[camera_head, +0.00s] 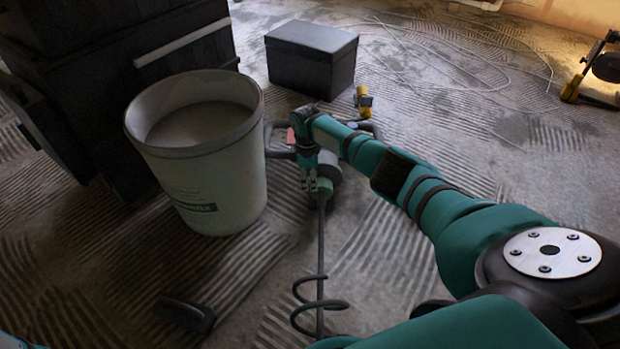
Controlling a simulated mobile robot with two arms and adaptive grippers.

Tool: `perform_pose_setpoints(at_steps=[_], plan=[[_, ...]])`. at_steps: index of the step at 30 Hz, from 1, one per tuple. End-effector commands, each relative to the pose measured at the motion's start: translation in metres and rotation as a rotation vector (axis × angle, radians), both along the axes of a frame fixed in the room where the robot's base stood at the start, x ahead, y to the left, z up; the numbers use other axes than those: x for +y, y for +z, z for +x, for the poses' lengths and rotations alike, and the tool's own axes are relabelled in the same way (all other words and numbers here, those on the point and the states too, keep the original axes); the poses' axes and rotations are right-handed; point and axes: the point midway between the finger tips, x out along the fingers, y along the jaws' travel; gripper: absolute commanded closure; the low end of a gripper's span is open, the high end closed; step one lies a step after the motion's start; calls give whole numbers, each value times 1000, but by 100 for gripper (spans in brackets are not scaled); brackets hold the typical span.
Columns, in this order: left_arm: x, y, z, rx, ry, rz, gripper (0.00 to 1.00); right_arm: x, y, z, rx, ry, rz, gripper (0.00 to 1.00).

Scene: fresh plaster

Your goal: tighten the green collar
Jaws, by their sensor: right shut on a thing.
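The green collar (325,185) sits below the body, at the top of the thin mixing shaft (321,235). The shaft runs down to a spiral paddle (320,304). My right gripper (314,186) points down, and its fingers are shut on the green collar, covering part of it. My left gripper is not in view.
A white bucket (222,190) with greyish contents stands close left of the mixer. A black box (311,58) and a small yellow tool (363,100) lie behind. A dark block (185,314) lies front left. A work lamp (603,65) stands far right.

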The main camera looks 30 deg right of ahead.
Motion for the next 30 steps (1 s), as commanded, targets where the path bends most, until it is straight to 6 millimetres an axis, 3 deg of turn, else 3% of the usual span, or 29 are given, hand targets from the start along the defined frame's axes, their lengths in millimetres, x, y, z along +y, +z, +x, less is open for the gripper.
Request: perform_pose_setpoints(at_steps=[4, 15, 16, 19, 26, 30], plan=[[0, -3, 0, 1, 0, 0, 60, 0, -1, 9, 23, 0, -69, 100], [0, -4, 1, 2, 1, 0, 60, -1, 1, 9, 44, 1, -103, 100], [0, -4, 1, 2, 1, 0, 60, -1, 1, 9, 44, 1, -103, 72], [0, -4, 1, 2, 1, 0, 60, -1, 1, 9, 45, 1, -102, 60], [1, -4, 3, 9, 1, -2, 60, 1, 0, 8, 49, 2, -99, 60], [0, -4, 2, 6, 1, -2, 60, 2, 12, 9, 49, 3, -98, 60]])
